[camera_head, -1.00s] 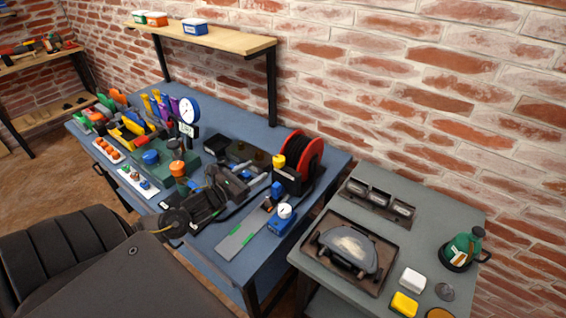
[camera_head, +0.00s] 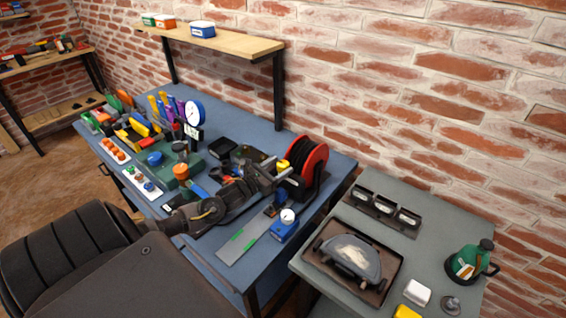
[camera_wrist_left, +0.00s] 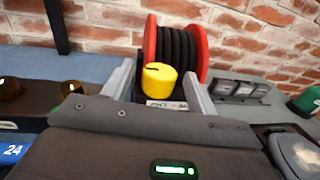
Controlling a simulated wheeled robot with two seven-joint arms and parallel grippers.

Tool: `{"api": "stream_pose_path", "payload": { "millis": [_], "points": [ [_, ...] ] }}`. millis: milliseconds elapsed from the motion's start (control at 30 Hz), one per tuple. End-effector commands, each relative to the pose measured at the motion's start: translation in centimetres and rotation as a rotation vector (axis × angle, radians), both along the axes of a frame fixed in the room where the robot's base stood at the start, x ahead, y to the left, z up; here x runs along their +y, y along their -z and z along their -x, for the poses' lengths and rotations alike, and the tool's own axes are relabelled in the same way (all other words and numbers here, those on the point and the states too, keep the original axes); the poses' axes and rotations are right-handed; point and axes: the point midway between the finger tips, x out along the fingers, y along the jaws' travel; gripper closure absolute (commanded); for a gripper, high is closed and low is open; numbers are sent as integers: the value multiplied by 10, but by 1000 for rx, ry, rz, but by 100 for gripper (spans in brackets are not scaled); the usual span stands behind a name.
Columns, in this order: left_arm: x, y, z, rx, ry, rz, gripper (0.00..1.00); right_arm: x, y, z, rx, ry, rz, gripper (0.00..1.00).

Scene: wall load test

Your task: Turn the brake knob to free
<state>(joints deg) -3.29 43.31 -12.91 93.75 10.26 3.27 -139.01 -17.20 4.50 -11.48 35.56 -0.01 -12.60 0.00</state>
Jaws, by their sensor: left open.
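The yellow knob (camera_head: 283,164) sits at the front of a reel (camera_head: 309,160) with red flanges on the blue workbench. In the left wrist view the knob (camera_wrist_left: 158,79) has a dark line on its top and a small pale label below it. The label is too small to read. My left gripper (camera_head: 279,172) is open, close in front of the knob. In the left wrist view the fingers (camera_wrist_left: 160,76) stand one on each side of the knob, with gaps between. I cannot tell how far the knob reaches between them. My right gripper is not in view.
A blue gauge block (camera_head: 285,226) and a grey strip (camera_head: 247,236) lie just right of my left arm. A green box (camera_head: 175,170) and a round dial gauge (camera_head: 194,112) stand to its left. A grey side table (camera_head: 440,225) is at the right.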

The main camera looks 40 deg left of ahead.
Motion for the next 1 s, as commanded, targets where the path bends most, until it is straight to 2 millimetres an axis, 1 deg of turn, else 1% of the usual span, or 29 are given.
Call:
{"api": "stream_pose_path", "payload": {
  "millis": [33, 100, 200, 500, 533, 800, 867, 1000],
  "points": [
    [-1, -2, -7, -2, -2, 1, 42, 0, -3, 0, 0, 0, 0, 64],
    [-2, -1, -14, -1, 0, 2, 42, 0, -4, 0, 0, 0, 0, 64],
    [-3, 0, -19, 0, 1, 1, 42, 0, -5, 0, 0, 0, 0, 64],
    [-3, 0, -21, 0, 2, 1, 42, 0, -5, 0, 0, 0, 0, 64],
    [-3, 1, -21, 0, 2, 1, 43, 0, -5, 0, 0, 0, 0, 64],
    [-3, 0, -21, 0, 2, 1, 79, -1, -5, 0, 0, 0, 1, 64],
    [-3, 0, -21, 0, 2, 1, 86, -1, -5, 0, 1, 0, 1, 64],
    [-4, 0, -21, 1, -4, 1, 86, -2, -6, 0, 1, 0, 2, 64]
  ]
}}
